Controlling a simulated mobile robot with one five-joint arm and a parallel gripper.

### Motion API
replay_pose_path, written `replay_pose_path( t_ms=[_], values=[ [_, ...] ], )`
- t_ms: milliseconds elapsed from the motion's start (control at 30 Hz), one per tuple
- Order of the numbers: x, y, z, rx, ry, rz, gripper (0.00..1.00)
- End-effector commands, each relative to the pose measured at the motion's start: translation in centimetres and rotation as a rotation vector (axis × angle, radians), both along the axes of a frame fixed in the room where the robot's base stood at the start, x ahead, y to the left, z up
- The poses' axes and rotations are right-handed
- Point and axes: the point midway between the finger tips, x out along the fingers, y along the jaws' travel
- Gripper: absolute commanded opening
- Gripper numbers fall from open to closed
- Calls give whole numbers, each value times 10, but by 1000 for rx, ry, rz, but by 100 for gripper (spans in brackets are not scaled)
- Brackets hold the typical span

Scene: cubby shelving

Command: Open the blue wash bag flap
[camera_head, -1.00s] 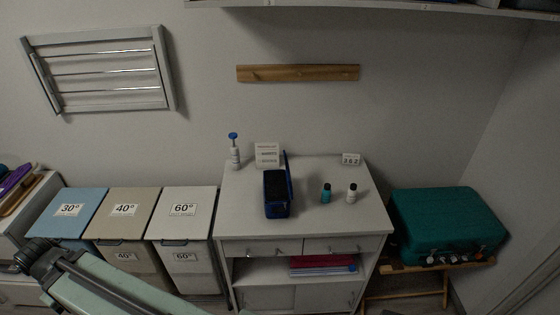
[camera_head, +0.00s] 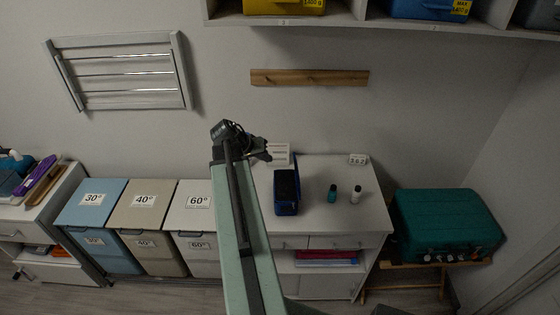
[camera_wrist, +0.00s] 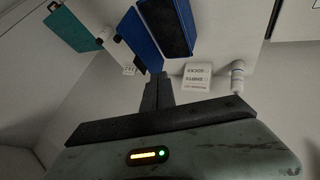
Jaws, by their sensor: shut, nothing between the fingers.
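The blue wash bag (camera_head: 287,208) stands on the white cabinet top, its dark interior facing up. Its blue flap (camera_head: 297,170) stands raised at the back right side of the bag. In the wrist view the bag (camera_wrist: 190,48) and the raised blue flap (camera_wrist: 138,42) show at the top. My gripper (camera_head: 267,156) is above the cabinet's back left, left of the flap. In the wrist view the shut, empty fingertips (camera_wrist: 158,78) appear just below the flap's edge; I cannot tell whether they touch it.
A white sign (camera_head: 279,153) stands behind the bag, close to my gripper. A white bottle (camera_wrist: 237,78) shows in the wrist view. A teal bottle (camera_head: 332,194) and a white bottle (camera_head: 355,194) stand right of the bag. A wooden peg rail (camera_head: 310,78) is on the wall above.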

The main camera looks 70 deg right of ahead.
Motion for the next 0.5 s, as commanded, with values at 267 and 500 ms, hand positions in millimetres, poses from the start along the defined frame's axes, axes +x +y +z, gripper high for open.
replay_pose_path(
  t_ms=[267,500],
  values=[
    [-16,-33,-54,1,0,-2,0],
    [-39,-57,-69,1,0,-4,0]
  ],
)
